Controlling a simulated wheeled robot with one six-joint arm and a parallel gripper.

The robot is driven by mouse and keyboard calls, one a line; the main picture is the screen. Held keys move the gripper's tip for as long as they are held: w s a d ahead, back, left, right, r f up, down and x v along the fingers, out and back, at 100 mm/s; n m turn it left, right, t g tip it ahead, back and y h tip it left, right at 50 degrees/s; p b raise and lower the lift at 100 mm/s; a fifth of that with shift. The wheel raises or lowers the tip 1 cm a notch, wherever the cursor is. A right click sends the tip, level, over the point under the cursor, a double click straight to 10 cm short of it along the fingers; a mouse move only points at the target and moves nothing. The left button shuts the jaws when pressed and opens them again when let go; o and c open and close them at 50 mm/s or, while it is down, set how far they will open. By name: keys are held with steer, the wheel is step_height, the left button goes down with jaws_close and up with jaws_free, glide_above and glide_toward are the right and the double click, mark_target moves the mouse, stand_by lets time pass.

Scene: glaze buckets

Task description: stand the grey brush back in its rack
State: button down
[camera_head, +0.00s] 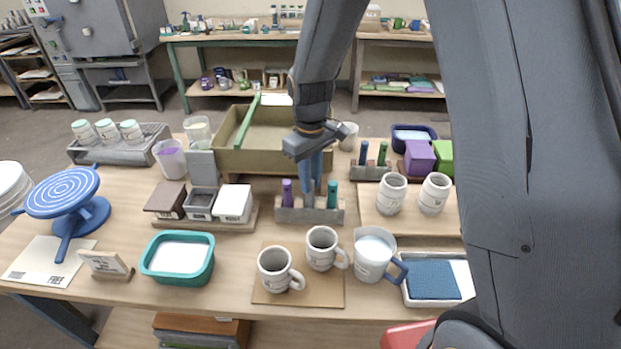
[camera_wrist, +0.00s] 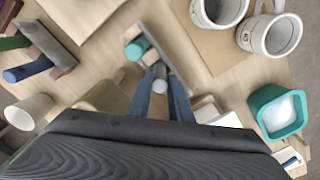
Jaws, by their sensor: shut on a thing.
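My gripper (camera_head: 317,188) points down over the middle of a grey rack (camera_head: 294,215). It is shut on the grey brush (camera_wrist: 159,86), whose round end shows between the blue fingers in the wrist view. The head view mostly hides this brush behind the fingers. A purple brush (camera_head: 287,192) stands in the rack to the left of my fingers. A green brush (camera_head: 332,194) stands to their right; its teal end shows in the wrist view (camera_wrist: 137,48). I cannot tell whether the grey brush's lower end is inside the middle slot.
Two mugs (camera_head: 277,271) on a board and a pitcher (camera_head: 373,252) stand in front of the rack. A teal tub (camera_head: 178,276) is at front left.

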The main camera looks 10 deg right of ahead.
steer(key=shift+f, duration=0.1)
stand_by(0.7)
steer(key=c, duration=1.5)
jaws_free()
steer(key=shift+c, duration=0.2)
steer(key=shift+o, duration=0.4)
steer(key=o, duration=0.3)
steer(key=shift+o, duration=0.2)
steer(key=shift+r+p, duration=2.7)
steer(key=shift+r, duration=0.8)
